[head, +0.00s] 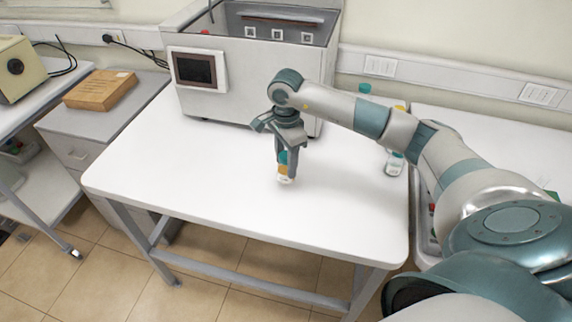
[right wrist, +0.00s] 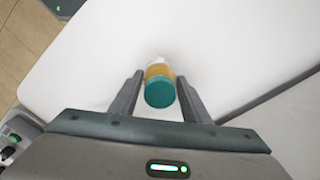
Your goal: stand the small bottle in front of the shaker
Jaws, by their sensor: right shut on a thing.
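The small bottle (head: 284,170) has a teal cap, an orange-yellow label and a pale base. My right gripper (head: 287,158) is shut on it, pointing down, and holds it upright at or just above the white table in front of the shaker. In the right wrist view the bottle (right wrist: 160,85) sits between the two fingers of the right gripper (right wrist: 160,92), teal cap toward the camera. The shaker (head: 240,103) is a large grey box with a small dark screen at the back of the table. My left gripper is not in view.
Another bottle (head: 394,163) stands at the table's right side, partly near my arm. The white table (head: 200,190) is clear to the left and front of the gripper.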

